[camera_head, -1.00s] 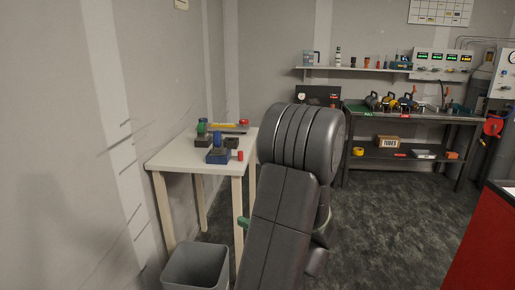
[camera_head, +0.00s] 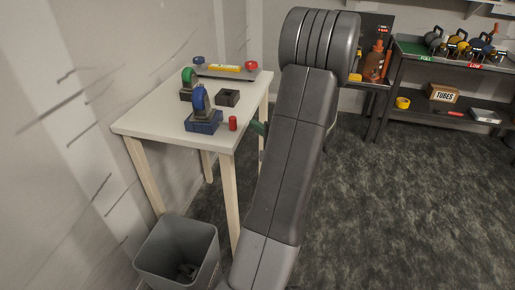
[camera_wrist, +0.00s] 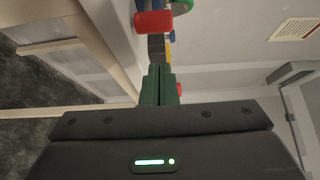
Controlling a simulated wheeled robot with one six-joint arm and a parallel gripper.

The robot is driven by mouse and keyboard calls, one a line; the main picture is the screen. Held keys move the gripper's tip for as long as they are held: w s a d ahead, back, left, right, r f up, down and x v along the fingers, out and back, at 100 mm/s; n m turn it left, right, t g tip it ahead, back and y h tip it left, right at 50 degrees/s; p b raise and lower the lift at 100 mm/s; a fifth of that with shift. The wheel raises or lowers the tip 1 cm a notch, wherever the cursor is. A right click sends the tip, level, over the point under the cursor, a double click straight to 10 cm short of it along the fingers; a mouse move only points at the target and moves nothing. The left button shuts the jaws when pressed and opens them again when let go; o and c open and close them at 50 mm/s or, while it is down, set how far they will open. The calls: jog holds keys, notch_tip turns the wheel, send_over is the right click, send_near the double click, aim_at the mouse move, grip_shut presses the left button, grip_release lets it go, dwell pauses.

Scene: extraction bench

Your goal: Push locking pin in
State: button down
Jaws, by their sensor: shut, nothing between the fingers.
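A red cylinder (camera_head: 233,123), which looks like the locking pin, is at the right side of a blue base (camera_head: 203,124) with a blue ring on top, near the table's front right corner. A red cylinder also shows at the top of the wrist view (camera_wrist: 153,22), beyond the fingertips. My gripper's green fingers (camera_wrist: 159,84) are shut and empty. In the head view the green fingertips (camera_head: 257,127) show at the table's right edge, to the right of the red cylinder and apart from it. My arm hides the rest of the gripper there.
The white table (camera_head: 150,118) also bears a green ring on a dark base (camera_head: 189,82), a dark block (camera_head: 227,97) and a tray with a red knob (camera_head: 251,65). A grey bin (camera_head: 180,250) stands below the front. Open floor lies to the right.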

aim_at(234, 123)
jog(key=a, duration=0.3)
jog(key=shift+w+a+r, duration=0.1)
jog(key=shift+w+a, duration=0.2)
jog(key=shift+a, duration=0.05)
jog(key=shift+w+a+f+b, duration=0.15)
jog(key=shift+a+f+b, duration=0.05)
jog(key=shift+a+b, duration=0.25)
jog(key=shift+w+a+b, duration=0.2)
jog(key=shift+a+b, duration=0.15)
jog(key=shift+a, duration=0.2)
jog(key=shift+w+a+b, duration=0.15)
jog(key=shift+a+b, duration=0.2)
jog(key=shift+a, duration=0.2)
jog(key=shift+w+a+r, duration=0.1)
jog(key=shift+a, duration=0.2)
jog(key=shift+r, duration=0.15)
